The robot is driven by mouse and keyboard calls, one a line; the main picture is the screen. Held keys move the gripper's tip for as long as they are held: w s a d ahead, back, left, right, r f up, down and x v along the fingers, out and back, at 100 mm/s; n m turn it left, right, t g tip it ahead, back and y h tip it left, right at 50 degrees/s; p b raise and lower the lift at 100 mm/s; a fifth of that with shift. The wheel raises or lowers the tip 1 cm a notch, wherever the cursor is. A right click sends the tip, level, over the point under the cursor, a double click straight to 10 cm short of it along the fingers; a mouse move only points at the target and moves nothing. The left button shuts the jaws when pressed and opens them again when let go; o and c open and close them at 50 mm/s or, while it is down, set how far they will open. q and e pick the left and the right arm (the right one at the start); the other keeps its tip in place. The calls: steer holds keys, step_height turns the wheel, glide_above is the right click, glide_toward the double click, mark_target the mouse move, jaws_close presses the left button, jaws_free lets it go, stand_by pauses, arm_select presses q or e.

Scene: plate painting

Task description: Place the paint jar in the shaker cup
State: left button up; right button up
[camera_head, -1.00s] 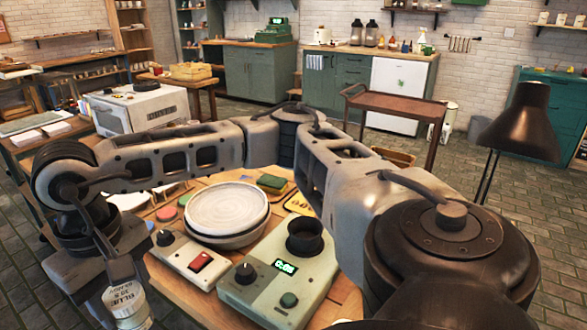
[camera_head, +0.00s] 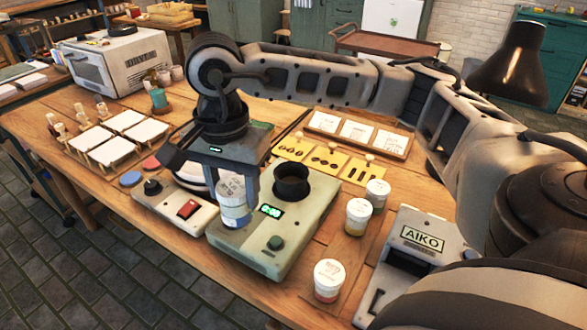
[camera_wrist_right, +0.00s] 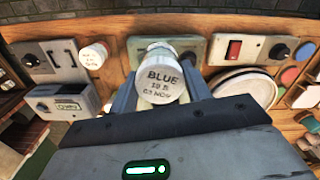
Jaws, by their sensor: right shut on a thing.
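My right gripper (camera_head: 233,188) is shut on a white-lidded paint jar (camera_head: 236,211) with a blue band. It holds the jar at the left part of the shaker, just left of the cup. In the right wrist view the jar's lid (camera_wrist_right: 164,82) reads "BLUE" and sits between the fingers. The black shaker cup (camera_head: 292,183) stands open on the pale green shaker (camera_head: 245,248), which has a lit green display. The wrist view shows part of the shaker's casing (camera_wrist_right: 190,45), but I cannot make out the cup there. My left gripper is not in view.
Three other white-lidded jars (camera_head: 358,216) stand right of the shaker, by a grey AIKO box (camera_head: 420,250). A unit with a red switch (camera_head: 187,208) is at the left, with a plate stack (camera_wrist_right: 245,88) partly hidden behind my gripper. Yellow cards (camera_head: 325,158) lie behind the cup.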

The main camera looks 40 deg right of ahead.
steer(key=m, duration=0.3)
steer(key=d+r+m, duration=0.1)
steer(key=m, duration=0.1)
steer(key=shift+d, duration=0.1)
steer(key=m, duration=0.3)
steer(key=shift+d+r+p, duration=0.2)
steer(key=shift+d+p, duration=0.1)
steer(key=shift+p, duration=0.1)
steer(key=d+m, duration=0.1)
steer(key=m, duration=0.4)
steer(key=m+p, duration=0.2)
steer(key=m, duration=1.3)
glide_above(291, 179)
steer(key=s+a, duration=0.1)
steer(key=s, duration=0.1)
step_height(291, 179, down, 7)
steer(key=shift+w+a+f+p, duration=0.1)
steer(key=shift+f+p, duration=0.1)
steer(key=shift+f, duration=0.45)
steer(key=shift+w+a+f+p, duration=0.1)
steer(key=shift+f+p, duration=0.05)
steer(key=shift+f, duration=0.45)
steer(key=shift+d+f, duration=0.1)
steer(key=shift+f, duration=0.3)
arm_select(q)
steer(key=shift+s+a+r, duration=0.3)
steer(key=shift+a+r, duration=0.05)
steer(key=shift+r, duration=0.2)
